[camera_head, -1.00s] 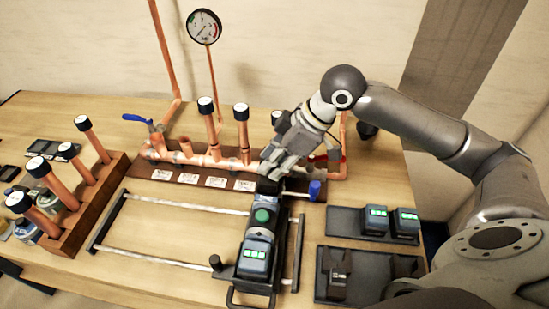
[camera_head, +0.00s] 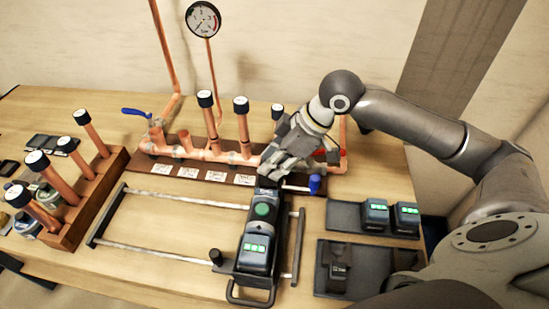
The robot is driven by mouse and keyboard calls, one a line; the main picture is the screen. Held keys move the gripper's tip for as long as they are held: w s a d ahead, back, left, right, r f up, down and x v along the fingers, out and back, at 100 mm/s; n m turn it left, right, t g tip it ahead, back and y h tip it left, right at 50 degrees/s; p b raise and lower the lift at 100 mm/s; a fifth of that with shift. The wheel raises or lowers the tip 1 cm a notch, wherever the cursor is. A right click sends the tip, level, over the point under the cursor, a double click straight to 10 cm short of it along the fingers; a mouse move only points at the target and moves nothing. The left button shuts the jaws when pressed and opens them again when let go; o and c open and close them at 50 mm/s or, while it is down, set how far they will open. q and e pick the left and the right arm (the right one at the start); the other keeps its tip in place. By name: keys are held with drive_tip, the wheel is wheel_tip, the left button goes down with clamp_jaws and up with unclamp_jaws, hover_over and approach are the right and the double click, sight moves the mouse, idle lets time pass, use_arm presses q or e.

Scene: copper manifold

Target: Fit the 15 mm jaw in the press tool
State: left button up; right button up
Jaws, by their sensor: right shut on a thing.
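The press tool (camera_head: 262,211), dark with a green button and a lit green display, lies in a metal-railed cradle (camera_head: 175,199) at the middle of the table. My right gripper (camera_head: 267,171) is at the tool's far head end, fingers pointing down-left. It is shut on a dark piece, apparently a jaw, which its fingers mostly hide. I cannot tell whether this piece is seated in the head. A pin with a blue knob (camera_head: 314,184) sticks out to the right beside the head. Another dark jaw (camera_head: 338,270) sits in the lower right tray (camera_head: 370,284). My left gripper is out of view.
A copper manifold (camera_head: 205,153) with capped upright pipes and a gauge (camera_head: 203,19) stands close behind the gripper. A wooden rack (camera_head: 80,216) of capped pipes is at left. Batteries (camera_head: 375,214) sit in a tray at right. The cradle's left part is empty.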

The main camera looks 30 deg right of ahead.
drive_tip(key=shift+f, duration=0.25)
drive_tip(key=o, duration=1.5)
drive_tip(key=shift+f, duration=0.1)
wheel_tip(320, 180, up, 8)
drive_tip(key=p, duration=0.9)
drive_tip(key=shift+p, duration=0.3)
